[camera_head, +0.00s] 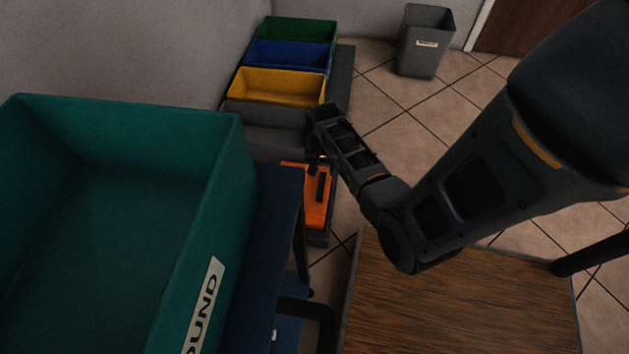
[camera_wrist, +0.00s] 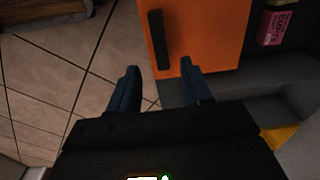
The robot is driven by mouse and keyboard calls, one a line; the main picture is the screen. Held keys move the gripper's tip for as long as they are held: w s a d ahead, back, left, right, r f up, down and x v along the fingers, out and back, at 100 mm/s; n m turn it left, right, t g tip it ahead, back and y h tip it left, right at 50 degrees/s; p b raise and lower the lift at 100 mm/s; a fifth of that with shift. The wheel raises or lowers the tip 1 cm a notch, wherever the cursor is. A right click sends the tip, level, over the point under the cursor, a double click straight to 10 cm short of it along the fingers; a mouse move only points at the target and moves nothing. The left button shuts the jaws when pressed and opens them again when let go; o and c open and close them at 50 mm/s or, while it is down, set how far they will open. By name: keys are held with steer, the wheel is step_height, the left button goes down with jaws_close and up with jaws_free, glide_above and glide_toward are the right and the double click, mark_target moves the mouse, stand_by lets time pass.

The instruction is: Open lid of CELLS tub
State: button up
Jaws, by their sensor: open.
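An orange lid (camera_head: 313,212) with a dark bar handle (camera_head: 320,187) lies low beyond the teal bin. In the wrist view the orange lid (camera_wrist: 205,30) fills the upper middle, and its black handle (camera_wrist: 158,40) stands near its left edge. No CELLS lettering is readable, so I cannot tell for sure that this is that tub. My gripper (camera_wrist: 159,66) is open and empty, its two blue fingers pointing towards the handle's near end.
Yellow (camera_head: 276,88), blue (camera_head: 290,55) and green (camera_head: 300,30) bins stand behind. A large teal bin (camera_head: 232,150) is at left, a wooden tabletop (camera_head: 450,305) at front right. A pink-labelled item (camera_wrist: 275,27) sits beside the lid.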

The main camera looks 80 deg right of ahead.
mark_target(322, 183)
steer(key=shift+d+f+b, duration=0.3)
steer(key=shift+f, duration=0.25)
step_height(322, 183, down, 7)
steer(key=b, duration=0.2)
steer(key=shift+r+b, duration=0.15)
steer(key=shift+b, duration=0.15)
jaws_close()
